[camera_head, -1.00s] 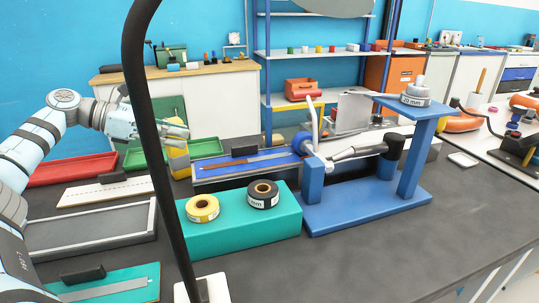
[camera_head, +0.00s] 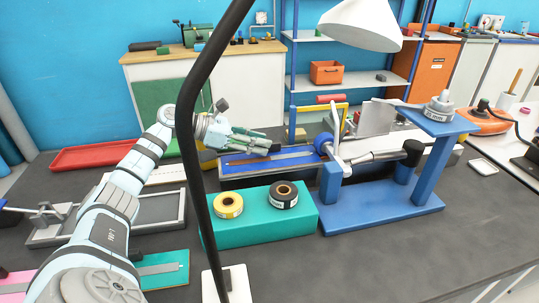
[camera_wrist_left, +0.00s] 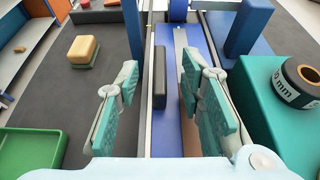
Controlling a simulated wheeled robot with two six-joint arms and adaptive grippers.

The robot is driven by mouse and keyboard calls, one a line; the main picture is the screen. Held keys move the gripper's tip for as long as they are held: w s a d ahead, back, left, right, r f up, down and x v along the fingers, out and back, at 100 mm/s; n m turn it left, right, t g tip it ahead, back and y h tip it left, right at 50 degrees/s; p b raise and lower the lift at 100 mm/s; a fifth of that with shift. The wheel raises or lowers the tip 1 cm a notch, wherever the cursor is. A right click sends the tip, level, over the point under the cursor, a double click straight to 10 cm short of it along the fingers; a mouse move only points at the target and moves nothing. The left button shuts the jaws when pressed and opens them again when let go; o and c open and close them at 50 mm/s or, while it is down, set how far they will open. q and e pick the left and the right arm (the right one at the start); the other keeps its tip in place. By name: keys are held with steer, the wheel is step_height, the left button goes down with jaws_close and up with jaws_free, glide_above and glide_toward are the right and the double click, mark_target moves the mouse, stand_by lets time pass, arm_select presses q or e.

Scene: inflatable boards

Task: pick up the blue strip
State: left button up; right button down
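A blue board (camera_head: 236,161) lies on the bench behind the teal block, with a narrow greyish strip (camera_head: 282,156) along it. In the left wrist view, the blue board (camera_wrist_left: 192,141) runs lengthwise below my gripper, with the strip (camera_wrist_left: 181,62) and a dark block (camera_wrist_left: 160,72) on it. I cannot tell whether the blue strip is the board or the piece on it. My left gripper (camera_head: 268,146) is over the board; in the left wrist view its fingers (camera_wrist_left: 160,88) stand apart on either side, with nothing gripped. My right gripper is not seen.
The teal block (camera_head: 260,222) carries a yellow roll (camera_head: 228,205) and a black roll (camera_head: 284,195). A blue stand (camera_head: 385,207) with a roller is close on the right. A dark lamp post (camera_head: 190,130) crosses the view. A red tray (camera_head: 95,157) is at the left.

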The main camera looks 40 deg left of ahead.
arm_select(q)
steer(key=shift+w+d+f, duration=0.25)
steer(key=shift+w+d, duration=0.05)
steer(key=shift+w, duration=0.2)
steer(key=shift+s, duration=0.1)
jaws_close()
steer(key=shift+r, duration=0.1)
